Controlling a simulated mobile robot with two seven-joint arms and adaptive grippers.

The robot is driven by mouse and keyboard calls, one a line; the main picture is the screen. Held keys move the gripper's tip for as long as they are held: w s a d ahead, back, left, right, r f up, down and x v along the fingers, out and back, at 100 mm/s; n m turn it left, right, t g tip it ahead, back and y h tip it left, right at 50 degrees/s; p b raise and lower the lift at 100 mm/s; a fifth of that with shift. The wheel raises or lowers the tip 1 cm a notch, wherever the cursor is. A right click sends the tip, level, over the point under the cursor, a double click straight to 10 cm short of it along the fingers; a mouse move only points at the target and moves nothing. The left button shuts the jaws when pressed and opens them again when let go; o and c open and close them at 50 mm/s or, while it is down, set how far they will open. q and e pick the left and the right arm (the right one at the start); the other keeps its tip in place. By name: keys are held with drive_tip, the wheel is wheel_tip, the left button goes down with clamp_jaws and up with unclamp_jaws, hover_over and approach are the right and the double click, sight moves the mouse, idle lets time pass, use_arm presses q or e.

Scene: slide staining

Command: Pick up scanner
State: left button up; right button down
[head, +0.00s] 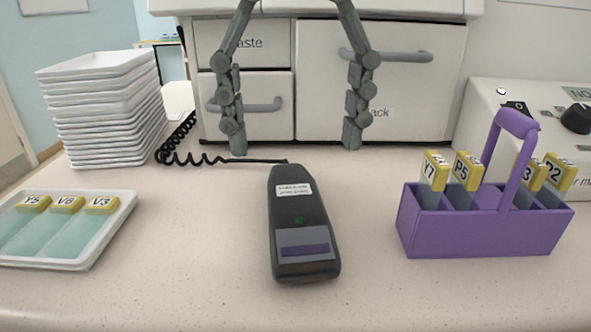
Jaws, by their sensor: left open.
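The scanner (303,220) is a dark handheld device lying on the light counter in the middle of the head view. My right gripper is not in view.
A stack of white trays (95,110) stands at the back left. A white tray (92,260) with three yellow-labelled slides lies front left. A purple rack (485,235) with several slides stands right. White drawers (310,110) and a machine (490,93) close off the back.

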sight(296, 200)
use_arm(q)
drive_tip(key=shift+w+f, duration=0.15)
drive_tip(key=shift+w, duration=0.15)
wheel_tip(296, 200, down, 6)
drive_tip(key=shift+a+f+p, duration=0.1)
drive_tip(key=shift+p, duration=0.2)
drive_tip(key=shift+w+f, duration=0.1)
drive_tip(key=shift+f, duration=0.45)
drive_tip(key=c, duration=1.3)
drive_tip(key=shift+c, duration=0.5)
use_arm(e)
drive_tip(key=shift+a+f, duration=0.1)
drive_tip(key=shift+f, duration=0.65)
use_arm(q)
drive_tip(key=shift+r, duration=0.15)
